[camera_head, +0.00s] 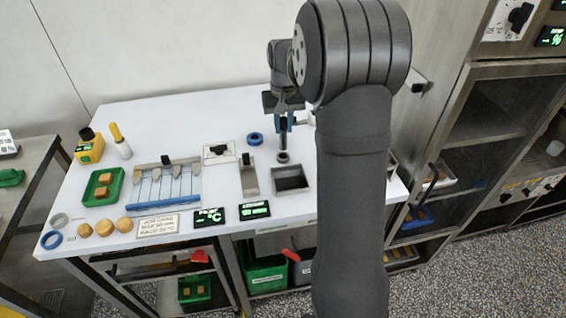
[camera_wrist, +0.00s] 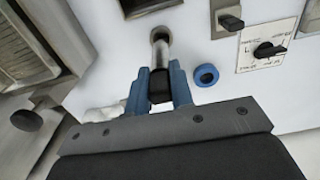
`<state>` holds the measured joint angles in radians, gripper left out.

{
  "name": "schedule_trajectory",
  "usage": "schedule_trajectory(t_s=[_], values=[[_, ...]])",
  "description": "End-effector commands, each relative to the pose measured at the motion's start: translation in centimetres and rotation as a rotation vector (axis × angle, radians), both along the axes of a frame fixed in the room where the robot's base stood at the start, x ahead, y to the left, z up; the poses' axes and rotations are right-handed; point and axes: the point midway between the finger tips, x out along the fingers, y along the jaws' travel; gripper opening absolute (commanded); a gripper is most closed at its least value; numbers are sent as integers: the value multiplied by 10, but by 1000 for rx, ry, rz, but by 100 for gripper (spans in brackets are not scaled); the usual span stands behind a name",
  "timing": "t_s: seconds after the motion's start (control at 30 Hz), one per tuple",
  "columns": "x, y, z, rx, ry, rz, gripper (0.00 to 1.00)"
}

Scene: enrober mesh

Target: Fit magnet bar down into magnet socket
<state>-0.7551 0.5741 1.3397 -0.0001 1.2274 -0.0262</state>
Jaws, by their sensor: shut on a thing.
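My gripper (camera_head: 284,122) is shut on the magnet bar, its blue fingers on both sides of the bar's black upper part. In the wrist view my gripper (camera_wrist: 160,88) holds the magnet bar (camera_wrist: 160,57), whose silver shaft points away from the fingers. In the head view the magnet bar (camera_head: 283,136) hangs about upright over the magnet socket (camera_head: 283,157), a small dark-rimmed round fitting on the white table. The bar's lower end is at or just above the socket; I cannot tell whether it is inside.
A square opening (camera_head: 290,178) lies in front of the socket. A blue ring (camera_head: 254,139) lies to its left, with a metal plate with a black handle (camera_head: 248,176) and a knob panel (camera_head: 218,153) farther left. A wire rack (camera_head: 166,184) stands beyond these.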

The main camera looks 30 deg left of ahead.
Motion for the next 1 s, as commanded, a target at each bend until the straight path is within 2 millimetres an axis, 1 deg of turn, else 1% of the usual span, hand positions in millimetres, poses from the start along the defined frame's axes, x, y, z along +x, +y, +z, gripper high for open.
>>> schedule_trajectory(t_s=[0.2, 0.37, 0.5, 0.57, 0.97, 1.0], values=[[-2, 1, -32, -2, 2, 5, 0], [-1, 1, -48, -1, 1, 4, 0], [-1, 1, -69, -2, 2, 4, 0], [-1, 1, -76, -1, 1, 4, 0], [-1, 1, -82, 0, 0, 4, 0], [-1, 1, -81, 0, 0, 4, 29]])
